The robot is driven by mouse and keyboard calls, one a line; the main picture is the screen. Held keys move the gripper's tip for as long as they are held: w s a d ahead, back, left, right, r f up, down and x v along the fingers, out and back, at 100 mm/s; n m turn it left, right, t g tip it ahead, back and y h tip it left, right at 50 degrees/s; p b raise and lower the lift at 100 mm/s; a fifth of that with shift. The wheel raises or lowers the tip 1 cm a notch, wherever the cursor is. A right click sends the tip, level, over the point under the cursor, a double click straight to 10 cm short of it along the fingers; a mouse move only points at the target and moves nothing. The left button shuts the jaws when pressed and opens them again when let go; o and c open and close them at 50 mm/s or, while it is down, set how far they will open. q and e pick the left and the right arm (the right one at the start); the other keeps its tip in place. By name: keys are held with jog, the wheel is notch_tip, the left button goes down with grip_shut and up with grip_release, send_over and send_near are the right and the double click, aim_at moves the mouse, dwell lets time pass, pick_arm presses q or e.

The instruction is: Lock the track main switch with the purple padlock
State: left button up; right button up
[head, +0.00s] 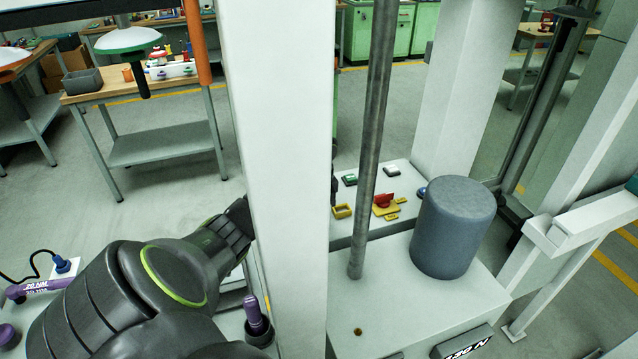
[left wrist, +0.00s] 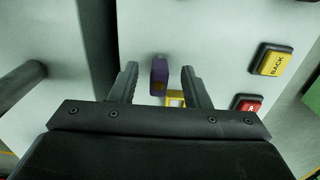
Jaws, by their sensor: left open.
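A small purple block that looks like the padlock (left wrist: 159,75) shows in the left wrist view, between the fingers of my left gripper (left wrist: 158,68). The fingers are apart, with gaps visible on both sides of it. A yellow piece (left wrist: 175,98) lies just beside and below it; its link to the padlock is unclear. In the head view, a red switch handle on a yellow base (head: 385,203) sits on the pale panel, probably the main switch. A white post hides most of my left gripper there. My right gripper is out of view.
The white post (head: 282,150) and a grey pole (head: 371,130) stand before the panel. A BACK button (left wrist: 271,63) and red button (left wrist: 247,106) lie right of my fingers.

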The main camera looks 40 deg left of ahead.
pick_arm(q)
notch_tip(320, 180, down, 3)
jog(key=shift+r, duration=0.1)
jog(key=shift+f, duration=0.25)
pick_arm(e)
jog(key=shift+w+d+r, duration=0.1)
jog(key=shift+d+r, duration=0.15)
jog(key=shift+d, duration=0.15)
pick_arm(q)
jog(key=c, duration=0.9)
jog(key=o, duration=0.8)
jog(key=shift+o, duration=0.5)
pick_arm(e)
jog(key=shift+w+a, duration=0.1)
pick_arm(q)
jog(key=shift+r+p, duration=0.15)
jog(key=shift+p, duration=0.2)
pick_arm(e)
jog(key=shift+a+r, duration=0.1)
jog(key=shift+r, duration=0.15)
pick_arm(q)
jog(key=shift+r+p, duration=0.1)
jog(key=shift+p, duration=0.3)
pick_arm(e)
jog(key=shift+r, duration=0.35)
